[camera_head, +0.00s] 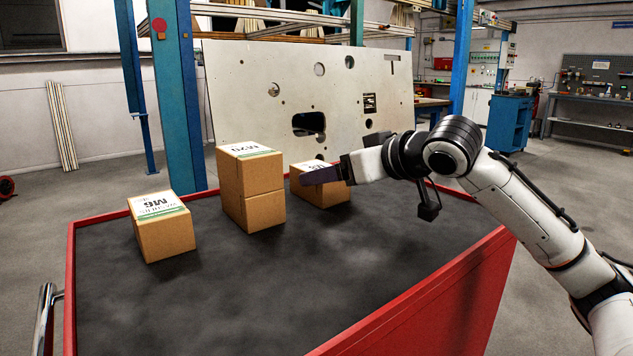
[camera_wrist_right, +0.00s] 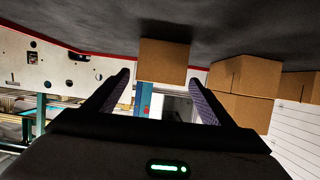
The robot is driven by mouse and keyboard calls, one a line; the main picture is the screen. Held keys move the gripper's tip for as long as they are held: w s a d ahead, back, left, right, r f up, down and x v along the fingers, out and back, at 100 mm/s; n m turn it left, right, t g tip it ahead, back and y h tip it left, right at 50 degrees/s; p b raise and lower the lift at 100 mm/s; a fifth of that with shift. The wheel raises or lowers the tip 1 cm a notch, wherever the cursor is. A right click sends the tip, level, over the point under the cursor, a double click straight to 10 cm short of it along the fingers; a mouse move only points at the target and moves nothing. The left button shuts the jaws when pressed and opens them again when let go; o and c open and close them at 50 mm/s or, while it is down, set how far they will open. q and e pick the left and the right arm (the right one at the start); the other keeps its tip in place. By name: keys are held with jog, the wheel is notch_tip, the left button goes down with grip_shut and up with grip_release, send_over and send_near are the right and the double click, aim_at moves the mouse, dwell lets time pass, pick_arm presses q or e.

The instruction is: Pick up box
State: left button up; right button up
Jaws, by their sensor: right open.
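Several brown cardboard boxes stand on a dark-topped red cart. One box labelled M6 (camera_head: 163,226) is at the left. Two boxes are stacked in the middle, an upper one (camera_head: 250,170) and a lower one (camera_head: 263,209). A single box (camera_head: 322,193) stands at the right. My right gripper (camera_head: 318,176) is in front of this right box and partly hides its label. In the right wrist view, which looks upside down, the jaws (camera_wrist_right: 162,98) are open and empty, and the right box (camera_wrist_right: 164,61) appears between and beyond the fingertips. My left gripper is not in view.
The cart's red rim (camera_head: 72,260) surrounds the dark top, whose front and right are clear. A large pale panel with holes (camera_head: 235,90) leans behind the cart. A blue post (camera_head: 178,100) stands behind the boxes. The stack (camera_wrist_right: 244,80) sits beside the right box.

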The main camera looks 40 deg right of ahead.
jog(key=shift+f+x, duration=0.15)
jog(key=shift+x, duration=1.3)
jog(key=shift+f+x, duration=0.2)
jog(key=shift+x, duration=1.25)
jog(key=shift+s, duration=0.15)
jog(key=c, duration=1.4)
jog(key=shift+r, duration=0.25)
jog(key=shift+c, duration=0.6)
